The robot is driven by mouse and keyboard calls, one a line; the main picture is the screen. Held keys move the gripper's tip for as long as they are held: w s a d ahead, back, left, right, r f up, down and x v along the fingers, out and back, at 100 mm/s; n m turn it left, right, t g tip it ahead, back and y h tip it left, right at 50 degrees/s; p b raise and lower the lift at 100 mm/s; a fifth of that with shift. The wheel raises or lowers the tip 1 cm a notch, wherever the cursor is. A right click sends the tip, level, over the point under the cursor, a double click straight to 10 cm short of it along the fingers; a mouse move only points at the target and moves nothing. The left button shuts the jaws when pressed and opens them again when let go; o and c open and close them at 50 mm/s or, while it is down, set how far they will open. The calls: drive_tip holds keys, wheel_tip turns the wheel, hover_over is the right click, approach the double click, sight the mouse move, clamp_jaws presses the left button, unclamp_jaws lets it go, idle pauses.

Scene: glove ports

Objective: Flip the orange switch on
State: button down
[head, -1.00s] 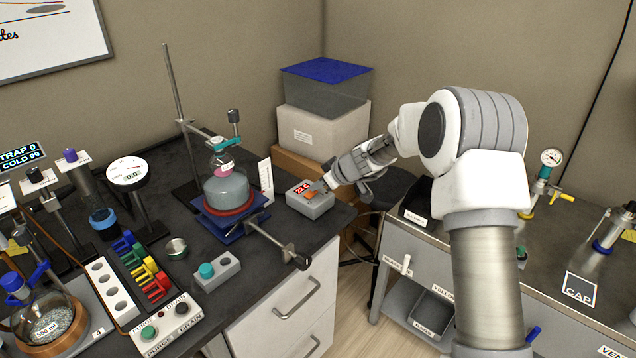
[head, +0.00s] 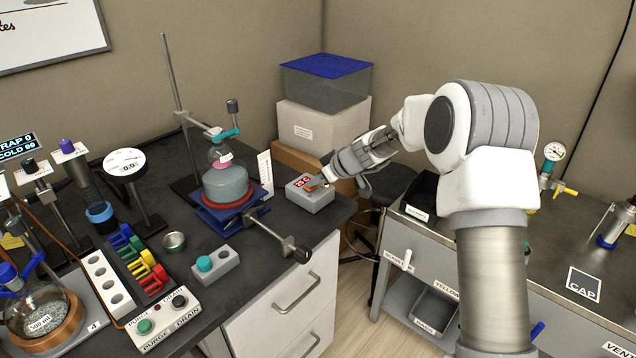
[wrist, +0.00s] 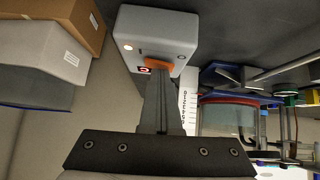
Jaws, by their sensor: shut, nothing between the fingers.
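A small grey control box (head: 313,203) stands on the dark bench near its right corner, with a red-digit display (head: 301,182) on top. The orange switch (head: 311,187) is on this box, partly hidden by my gripper (head: 322,183). In the wrist view the orange switch (wrist: 158,67) lies right at the tips of my gripper (wrist: 161,78). The fingers are shut with nothing between them and appear to touch or nearly touch the switch. A small light (wrist: 128,47) on the box looks lit. The switch's exact tilt is hard to tell.
A stirred flask (head: 225,185) on a blue jack with a clamp rod (head: 270,235) stands left of the box. A white scale card (head: 265,172) stands between them. Cardboard and plastic boxes (head: 320,125) are behind. A grey button box (head: 215,265) sits in front.

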sight(315, 192)
drive_tip(key=shift+r, duration=0.4)
wheel_tip(315, 192, up, 3)
drive_tip(key=shift+w+p, duration=0.1)
drive_tip(key=shift+p, duration=0.6)
drive_tip(key=w+d+v, duration=0.1)
drive_tip(key=v, duration=0.9)
drive_tip(key=shift+b, duration=0.4)
drive_tip(key=shift+r, duration=0.15)
